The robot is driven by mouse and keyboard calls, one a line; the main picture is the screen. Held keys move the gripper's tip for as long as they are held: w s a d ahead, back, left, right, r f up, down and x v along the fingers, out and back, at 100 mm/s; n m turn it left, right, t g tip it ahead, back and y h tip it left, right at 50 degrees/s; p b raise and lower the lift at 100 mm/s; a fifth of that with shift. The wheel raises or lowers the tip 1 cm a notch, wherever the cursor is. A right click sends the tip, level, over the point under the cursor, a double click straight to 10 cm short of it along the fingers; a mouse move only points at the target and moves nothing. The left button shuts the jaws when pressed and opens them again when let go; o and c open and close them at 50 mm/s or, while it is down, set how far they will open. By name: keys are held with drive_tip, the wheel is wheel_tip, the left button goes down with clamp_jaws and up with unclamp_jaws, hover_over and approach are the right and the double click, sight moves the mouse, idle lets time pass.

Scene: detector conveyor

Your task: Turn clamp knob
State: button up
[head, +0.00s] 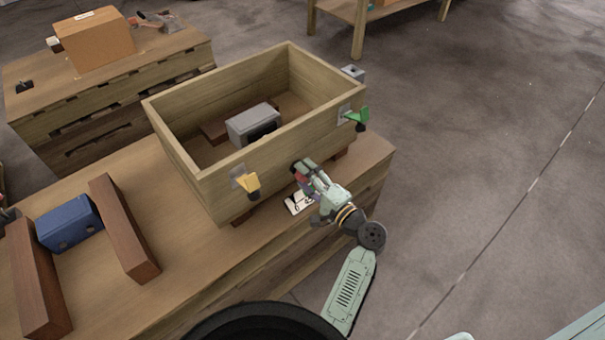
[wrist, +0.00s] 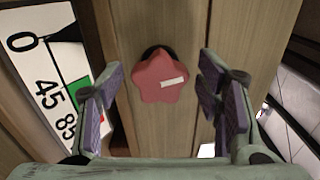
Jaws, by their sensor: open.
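The clamp knob (wrist: 160,78) is red and star-shaped with a white mark, set on the wooden wall of the box in the wrist view. A dial card (wrist: 48,75) with 0, 45, a third number partly hidden and a green patch lies to its left. My gripper (wrist: 160,98) is open, its purple-padded fingers on either side of the knob with gaps to both. In the head view my gripper (head: 302,170) is at the front wall of the wooden box (head: 205,180), where it mostly hides the knob. The white card (head: 298,204) lies below it.
A yellow piece (head: 247,182) and a green piece (head: 357,115) stick out from the box front. A grey unit (head: 252,124) sits inside the box. A blue block (head: 70,225) lies between brown bars on the bench (head: 180,255). Open floor lies to the right.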

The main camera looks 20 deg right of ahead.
drive_tip(key=v, duration=1)
drive_tip(key=shift+s, duration=0.2)
idle(0.5)
